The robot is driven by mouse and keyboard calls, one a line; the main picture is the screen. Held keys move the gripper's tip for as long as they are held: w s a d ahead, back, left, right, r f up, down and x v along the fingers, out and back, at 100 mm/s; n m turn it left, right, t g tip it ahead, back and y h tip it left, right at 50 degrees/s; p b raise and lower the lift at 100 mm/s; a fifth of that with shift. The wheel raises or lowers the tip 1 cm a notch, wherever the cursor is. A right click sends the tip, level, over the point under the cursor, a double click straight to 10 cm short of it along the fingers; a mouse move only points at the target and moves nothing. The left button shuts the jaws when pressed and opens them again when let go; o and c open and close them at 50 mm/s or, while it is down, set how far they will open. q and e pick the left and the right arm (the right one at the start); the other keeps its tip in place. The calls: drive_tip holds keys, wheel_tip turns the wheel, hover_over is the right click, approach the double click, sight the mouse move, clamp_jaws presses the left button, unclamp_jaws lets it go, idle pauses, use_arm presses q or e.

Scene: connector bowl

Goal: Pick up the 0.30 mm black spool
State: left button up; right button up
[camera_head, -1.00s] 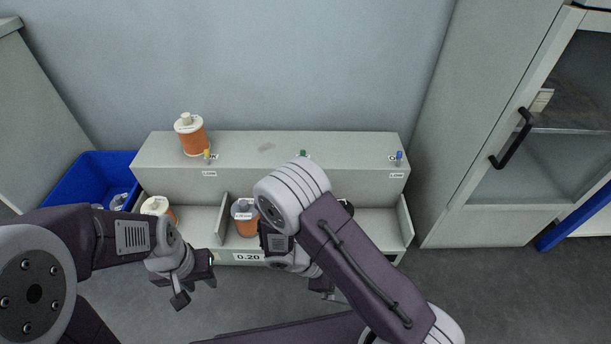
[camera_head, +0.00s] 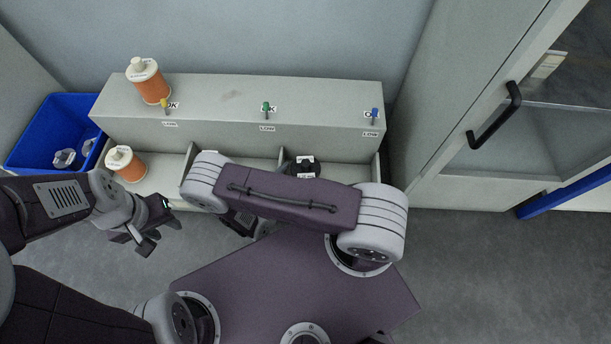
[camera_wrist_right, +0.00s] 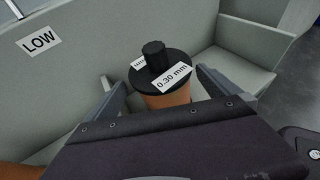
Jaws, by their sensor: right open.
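The spool with the black top and copper-coloured body (camera_wrist_right: 162,75) carries a "0.30 mm" label in the right wrist view. In the head view its black top (camera_head: 306,169) shows in the right-hand compartment, with the rest hidden by my right arm. My right gripper (camera_wrist_right: 162,92) is open, with one finger to each side of the spool; I cannot tell whether either finger touches it. In the head view my right forearm hides most of this gripper. My left gripper (camera_head: 157,228) is open and empty in front of the left compartment.
The grey rack (camera_head: 220,100) has compartment dividers close beside the spool. A white-topped orange spool (camera_head: 150,84) stands on the rack's top, and another (camera_head: 126,165) in the left compartment. A blue bin (camera_head: 40,130) is at left, a cabinet (camera_head: 440,160) at right.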

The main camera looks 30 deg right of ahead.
drive_tip(key=b+x, duration=0.1)
drive_tip(key=x, duration=0.1)
drive_tip(key=f+b+x, duration=0.1)
drive_tip(key=x, duration=0.1)
drive_tip(key=shift+s, duration=0.1)
drive_tip(key=shift+d+r, duration=0.1)
drive_tip(key=shift+d, duration=0.05)
drive_tip(key=c, duration=1.6)
drive_tip(key=shift+r, duration=0.1)
drive_tip(key=shift+c, duration=1.2)
use_arm(q)
wheel_tip(320, 180, down, 3)
drive_tip(key=shift+f, duration=0.2)
drive_tip(key=shift+r, duration=0.1)
use_arm(e)
drive_tip(key=shift+r, duration=0.1)
